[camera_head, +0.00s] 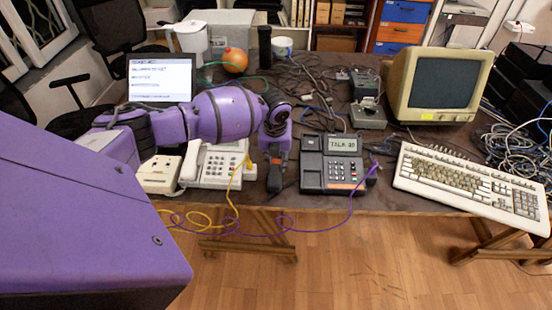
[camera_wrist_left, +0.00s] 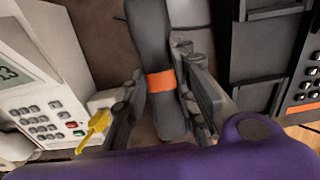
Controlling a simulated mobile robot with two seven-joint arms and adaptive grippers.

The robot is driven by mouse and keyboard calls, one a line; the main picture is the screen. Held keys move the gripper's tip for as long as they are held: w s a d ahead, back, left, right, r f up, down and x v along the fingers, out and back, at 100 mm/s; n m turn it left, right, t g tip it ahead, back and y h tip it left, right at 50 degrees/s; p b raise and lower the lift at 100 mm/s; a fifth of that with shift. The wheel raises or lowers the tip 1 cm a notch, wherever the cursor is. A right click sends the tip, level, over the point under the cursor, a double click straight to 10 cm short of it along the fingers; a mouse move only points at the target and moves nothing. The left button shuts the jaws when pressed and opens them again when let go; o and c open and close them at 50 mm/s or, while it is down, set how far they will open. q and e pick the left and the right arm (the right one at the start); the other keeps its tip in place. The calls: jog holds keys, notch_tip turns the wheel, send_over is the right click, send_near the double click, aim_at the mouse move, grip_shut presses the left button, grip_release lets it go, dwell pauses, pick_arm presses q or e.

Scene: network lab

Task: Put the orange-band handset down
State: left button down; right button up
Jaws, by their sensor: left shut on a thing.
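The dark handset with an orange band (camera_wrist_left: 160,81) is held between the fingers of my left gripper (camera_wrist_left: 160,68). In the head view my left gripper (camera_head: 275,172) points down, with the handset mostly hidden by it. It is between the white phone and the dark desk phone (camera_head: 343,168). The dark phone has a lit display reading about "TALK 20", a keypad, and an empty dark cradle strip (camera_head: 312,166) on its left side. In the wrist view the dark phone (camera_wrist_left: 268,55) is right of the handset. My right gripper is not in view.
The white phone (camera_head: 222,163) is left of the gripper, with a yellow cable (camera_head: 233,190) plugged in beside it. A purple cable (camera_head: 350,205) runs to the dark phone's right side. A keyboard (camera_head: 465,185) and an old monitor (camera_head: 437,84) stand at the right. Cables clutter the table behind.

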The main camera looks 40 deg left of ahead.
aim_at(276, 166)
pick_arm(q)
jog(key=c, duration=1.4)
grip_release()
jog(key=shift+f, duration=0.1)
notch_tip(276, 166, up, 12)
jog(key=s+d, duration=0.1)
jog(key=s, duration=0.1)
jog(key=shift+p, duration=0.4)
jog(key=shift+d, duration=0.1)
